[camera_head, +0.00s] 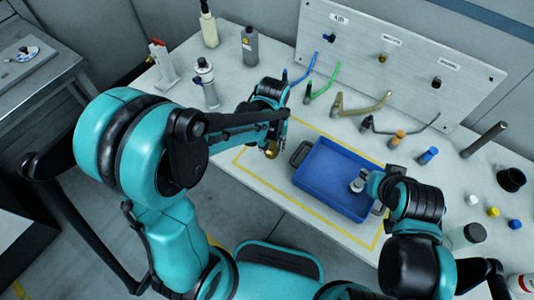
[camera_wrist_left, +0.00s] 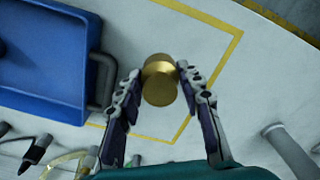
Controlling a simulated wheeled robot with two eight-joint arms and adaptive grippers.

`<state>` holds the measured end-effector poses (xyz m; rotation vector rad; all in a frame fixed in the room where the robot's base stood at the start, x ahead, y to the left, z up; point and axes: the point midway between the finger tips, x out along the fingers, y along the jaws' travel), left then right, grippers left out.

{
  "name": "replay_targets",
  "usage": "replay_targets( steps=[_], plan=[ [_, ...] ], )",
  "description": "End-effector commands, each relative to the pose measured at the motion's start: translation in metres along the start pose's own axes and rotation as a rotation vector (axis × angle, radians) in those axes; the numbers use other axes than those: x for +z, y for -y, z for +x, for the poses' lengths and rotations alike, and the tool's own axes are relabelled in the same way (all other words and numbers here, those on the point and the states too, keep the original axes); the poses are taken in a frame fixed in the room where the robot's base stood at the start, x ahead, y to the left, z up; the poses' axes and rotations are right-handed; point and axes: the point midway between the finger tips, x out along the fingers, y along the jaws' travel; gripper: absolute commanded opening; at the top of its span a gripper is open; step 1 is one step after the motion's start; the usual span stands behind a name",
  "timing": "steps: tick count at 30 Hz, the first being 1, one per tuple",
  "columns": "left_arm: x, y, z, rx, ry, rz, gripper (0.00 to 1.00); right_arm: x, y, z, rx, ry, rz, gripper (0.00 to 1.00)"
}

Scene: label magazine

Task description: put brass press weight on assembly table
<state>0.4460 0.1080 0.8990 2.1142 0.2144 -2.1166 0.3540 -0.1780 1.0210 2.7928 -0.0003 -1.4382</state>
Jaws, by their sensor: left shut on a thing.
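The brass press weight (camera_wrist_left: 160,82) is a short gold-coloured cylinder between the two fingers of my left gripper (camera_wrist_left: 159,73), which is shut on it. In the head view the weight (camera_head: 271,152) shows small at the tip of my left gripper (camera_head: 274,143), left of the blue tray. It is over the assembly table (camera_head: 255,182), near the yellow outline; I cannot tell whether it touches the surface. My right gripper (camera_head: 368,182) is at the right part of the tray, beside a small silvery piece (camera_head: 357,185). Whether its fingers are open or shut is unclear.
The blue tray (camera_head: 325,165) with dark handles stands inside the yellow outline. Several bottles (camera_head: 250,45) stand at the back left. Caps, a dark cup (camera_head: 510,179) and small cylinders are on the right.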

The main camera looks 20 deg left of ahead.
Motion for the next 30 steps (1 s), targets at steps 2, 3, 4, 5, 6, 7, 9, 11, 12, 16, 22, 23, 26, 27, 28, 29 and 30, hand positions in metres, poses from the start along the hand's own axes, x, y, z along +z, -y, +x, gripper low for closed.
replay_targets(
  steps=[2,3,4,5,6,7,9,11,12,16,22,23,26,27,28,29,30],
  plan=[
    [-0.008,0.011,0.010,0.000,0.000,-0.003,0.00,0.004,0.000,0.005,0.000,0.000,0.000,0.29],
    [-0.011,0.014,0.012,0.000,0.000,-0.002,0.00,0.005,0.000,0.006,0.000,0.000,0.000,0.29],
    [-0.012,0.017,0.014,0.000,0.000,-0.002,0.00,0.005,0.000,0.007,0.000,0.000,0.000,0.29],
    [-0.014,0.018,0.015,0.000,0.000,-0.002,0.00,0.005,0.000,0.007,0.000,0.000,0.000,0.29],
    [-0.015,0.020,0.015,0.000,0.000,0.000,0.00,0.005,0.000,0.007,0.000,0.000,0.000,0.29],
    [-0.015,0.020,0.016,0.000,0.000,0.000,0.00,0.005,0.000,0.008,0.000,0.000,0.000,0.29],
    [-0.015,0.021,0.021,0.000,0.000,0.002,0.00,0.007,0.000,0.009,0.000,0.000,0.000,0.29],
    [-0.015,0.021,0.028,0.000,0.000,0.002,0.00,0.009,0.000,0.013,0.000,0.000,0.000,0.29],
    [-0.015,0.020,0.034,0.000,0.000,0.002,0.00,0.011,0.000,0.016,0.000,0.000,0.000,0.29],
    [-0.015,0.020,0.054,0.000,0.000,0.002,0.00,0.017,0.000,0.024,0.000,0.000,0.000,0.29],
    [-0.015,0.020,0.055,0.000,0.000,0.001,0.00,0.016,0.000,0.023,0.000,0.000,0.000,0.29],
    [-0.015,0.020,0.055,0.000,0.000,0.001,0.00,0.016,0.000,0.023,0.000,0.000,0.000,0.29],
    [-0.015,0.020,0.056,0.000,0.000,0.001,0.00,0.017,0.000,0.024,0.000,0.000,0.000,0.29],
    [-0.015,0.020,0.058,0.000,0.000,0.001,0.00,0.018,0.000,0.025,0.000,0.000,0.000,0.29],
    [-0.015,0.020,0.059,0.000,0.000,0.001,0.00,0.019,0.000,0.026,0.000,0.000,0.000,0.29],
    [-0.015,0.020,0.059,0.000,0.000,0.001,0.42,0.018,0.000,0.026,0.000,0.000,0.000,0.29],
    [-0.015,0.020,0.058,0.000,0.000,0.001,0.52,0.018,0.000,0.025,0.000,0.000,0.000,0.29]
  ],
)
